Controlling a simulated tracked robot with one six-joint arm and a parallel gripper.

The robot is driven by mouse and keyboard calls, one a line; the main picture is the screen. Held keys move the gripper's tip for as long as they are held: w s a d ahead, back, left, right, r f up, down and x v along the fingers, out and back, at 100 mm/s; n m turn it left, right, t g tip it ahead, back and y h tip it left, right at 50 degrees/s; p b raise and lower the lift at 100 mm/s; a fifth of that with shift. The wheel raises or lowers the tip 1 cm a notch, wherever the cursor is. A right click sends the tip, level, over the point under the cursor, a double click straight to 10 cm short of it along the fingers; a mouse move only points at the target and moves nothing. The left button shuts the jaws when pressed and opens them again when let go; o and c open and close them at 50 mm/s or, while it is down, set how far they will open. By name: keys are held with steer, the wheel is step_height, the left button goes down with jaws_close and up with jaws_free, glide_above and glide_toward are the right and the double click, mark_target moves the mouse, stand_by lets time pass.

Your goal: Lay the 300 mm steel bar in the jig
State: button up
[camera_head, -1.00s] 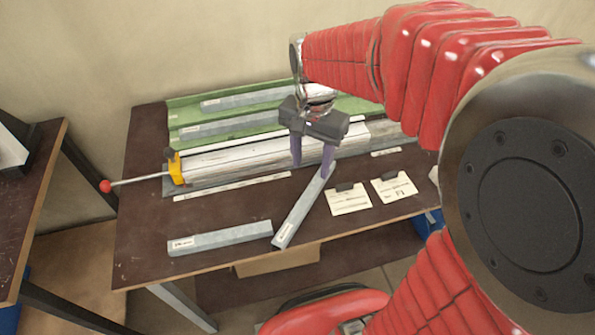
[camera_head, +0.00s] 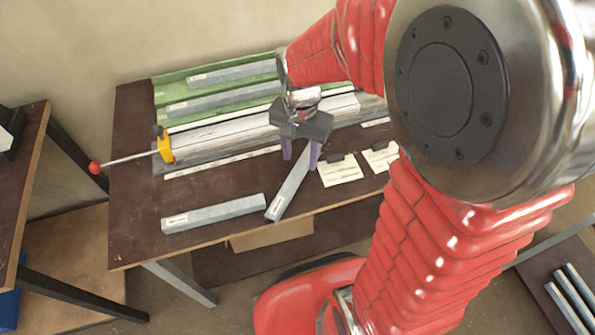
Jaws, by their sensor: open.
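Two grey steel bars lie on the brown bench top in front of the jig. One bar (camera_head: 213,214) lies nearly level at the front left. The other bar (camera_head: 288,188) lies slanted, its upper end by my gripper. I cannot read the labels, so I cannot tell which is 300 mm. My gripper (camera_head: 301,160) is open, its purple fingers pointing down at the upper end of the slanted bar; whether they touch it is unclear. The jig (camera_head: 215,136) is a long pale channel behind, with a yellow clamp (camera_head: 164,146) and a red-knobbed lever (camera_head: 95,167) at its left end.
A green rack (camera_head: 170,84) with two more bars (camera_head: 232,73) stands behind the jig. Two paper cards (camera_head: 340,171) lie right of the slanted bar. White strips lie along the jig's front. Another table (camera_head: 28,170) stands left. More bars (camera_head: 570,298) lie low at far right.

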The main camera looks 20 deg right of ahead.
mark_target(298, 170)
steer(key=f, duration=0.4)
steer(key=shift+a+f, duration=0.25)
steer(key=shift+f, duration=0.15)
steer(key=shift+c, duration=0.2)
jaws_close()
stand_by(0.4)
steer(key=shift+w, duration=0.1)
